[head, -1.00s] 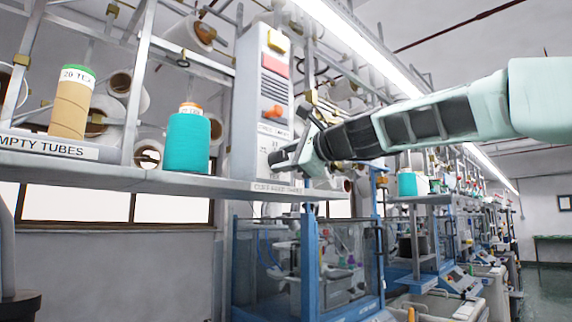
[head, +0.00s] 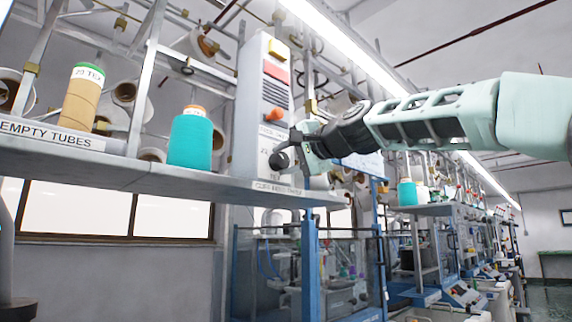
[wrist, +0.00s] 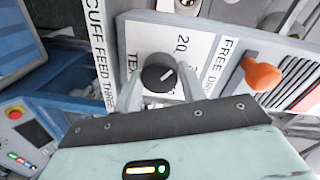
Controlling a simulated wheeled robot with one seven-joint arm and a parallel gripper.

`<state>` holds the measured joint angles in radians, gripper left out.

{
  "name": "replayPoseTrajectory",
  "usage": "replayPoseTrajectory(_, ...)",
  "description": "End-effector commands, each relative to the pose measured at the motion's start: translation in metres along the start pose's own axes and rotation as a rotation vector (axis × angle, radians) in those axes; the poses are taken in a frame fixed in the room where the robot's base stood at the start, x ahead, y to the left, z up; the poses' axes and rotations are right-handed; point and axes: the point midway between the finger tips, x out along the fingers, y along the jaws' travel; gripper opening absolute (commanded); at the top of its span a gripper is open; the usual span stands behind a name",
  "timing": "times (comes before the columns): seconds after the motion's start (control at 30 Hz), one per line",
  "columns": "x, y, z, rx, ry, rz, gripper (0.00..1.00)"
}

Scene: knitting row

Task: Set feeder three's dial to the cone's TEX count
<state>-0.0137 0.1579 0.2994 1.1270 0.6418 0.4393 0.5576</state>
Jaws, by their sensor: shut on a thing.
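My gripper (wrist: 158,92) is shut on the dial, one finger on each side. In the head view, my gripper (head: 290,156) is at the lower part of the tall panel (head: 246,120). The teal cone (head: 190,142) with an orange top stands on the shelf to the left; its small label is too small to read.
A brown tube (head: 82,103) with a green top marked "20 TEX" stands left of the cone, behind the "EMPTY TUBES" label. An orange knob (wrist: 262,75) is beside the dial on the panel. The shelf edge (head: 150,177) runs below; blue-framed machines stand beneath and to the right.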

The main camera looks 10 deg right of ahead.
Motion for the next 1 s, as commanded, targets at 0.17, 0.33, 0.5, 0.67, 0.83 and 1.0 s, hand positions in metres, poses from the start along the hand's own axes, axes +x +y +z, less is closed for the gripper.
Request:
replayPoseTrajectory(0.17,0.0006,0.0025,0.0013,-0.070,0.001,0.003,0.18)
replayPoseTrajectory(0.33,0.0005,0.0021,0.0011,-0.106,0.003,0.003,0.18)
replayPoseTrajectory(0.5,0.0006,0.0020,0.0010,-0.117,0.003,0.004,0.18)
replayPoseTrajectory(0.67,0.0006,0.0020,0.0011,-0.116,0.003,0.004,0.18)
replayPoseTrajectory(0.83,0.0007,0.0021,0.0012,-0.116,0.003,0.004,0.49)
replayPoseTrajectory(1.0,0.0004,0.0014,0.0009,-0.115,0.004,0.002,0.62)
